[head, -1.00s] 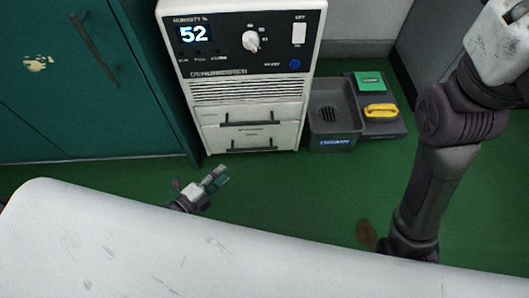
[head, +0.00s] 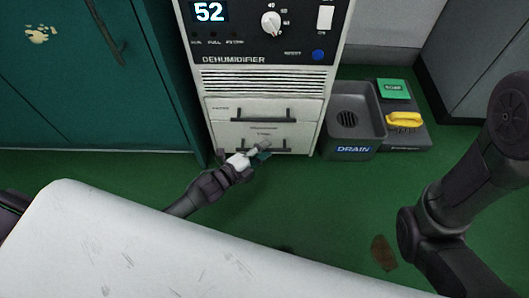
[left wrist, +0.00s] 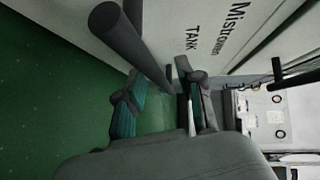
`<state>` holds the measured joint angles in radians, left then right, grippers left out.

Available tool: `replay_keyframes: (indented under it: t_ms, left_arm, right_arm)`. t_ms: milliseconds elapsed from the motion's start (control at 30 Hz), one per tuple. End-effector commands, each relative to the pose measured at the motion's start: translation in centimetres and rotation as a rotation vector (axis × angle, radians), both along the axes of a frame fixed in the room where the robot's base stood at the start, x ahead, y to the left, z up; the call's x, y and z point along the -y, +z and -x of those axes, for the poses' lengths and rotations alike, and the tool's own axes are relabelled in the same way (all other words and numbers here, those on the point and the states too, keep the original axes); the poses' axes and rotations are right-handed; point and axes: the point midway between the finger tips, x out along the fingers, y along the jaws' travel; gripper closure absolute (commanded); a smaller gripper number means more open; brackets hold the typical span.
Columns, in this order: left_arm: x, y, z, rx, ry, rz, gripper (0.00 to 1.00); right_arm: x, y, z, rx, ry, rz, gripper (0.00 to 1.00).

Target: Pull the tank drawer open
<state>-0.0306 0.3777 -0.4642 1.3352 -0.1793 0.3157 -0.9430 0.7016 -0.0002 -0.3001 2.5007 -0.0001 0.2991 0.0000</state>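The tank drawer (head: 300,134) is the lower drawer of the white dehumidifier and looks closed in the head view. Its dark bar handle (head: 284,150) runs across the front. My left gripper (head: 261,153) is at the handle and covers its middle. In the left wrist view the drawer front (left wrist: 173,18) bears the word TANK, and the handle (left wrist: 132,45) reaches down toward the space between the fingers. The left gripper (left wrist: 160,103) is open there, with a gap between its fingers; contact with the bar is unclear. My right gripper is out of view.
An upper drawer with its own handle (head: 246,118) sits above. A green cabinet (head: 80,95) stands left.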

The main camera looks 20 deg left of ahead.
Motion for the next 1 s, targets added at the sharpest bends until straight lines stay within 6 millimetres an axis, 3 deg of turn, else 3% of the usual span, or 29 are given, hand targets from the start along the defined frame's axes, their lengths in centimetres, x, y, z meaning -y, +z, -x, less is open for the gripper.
replay_keyframes:
  t_ms: [333,567,1000]
  left_arm:
    - [0.23,0.01,-0.42,0.000,0.000,0.001,0.63]
    - [0.22,0.01,-0.40,0.000,0.000,0.001,0.99]
    - [0.23,0.00,-0.32,0.000,0.000,0.001,1.00]
  right_arm:
    - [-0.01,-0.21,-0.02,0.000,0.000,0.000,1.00]
    - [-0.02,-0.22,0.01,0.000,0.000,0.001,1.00]
    - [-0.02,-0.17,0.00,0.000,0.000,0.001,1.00]
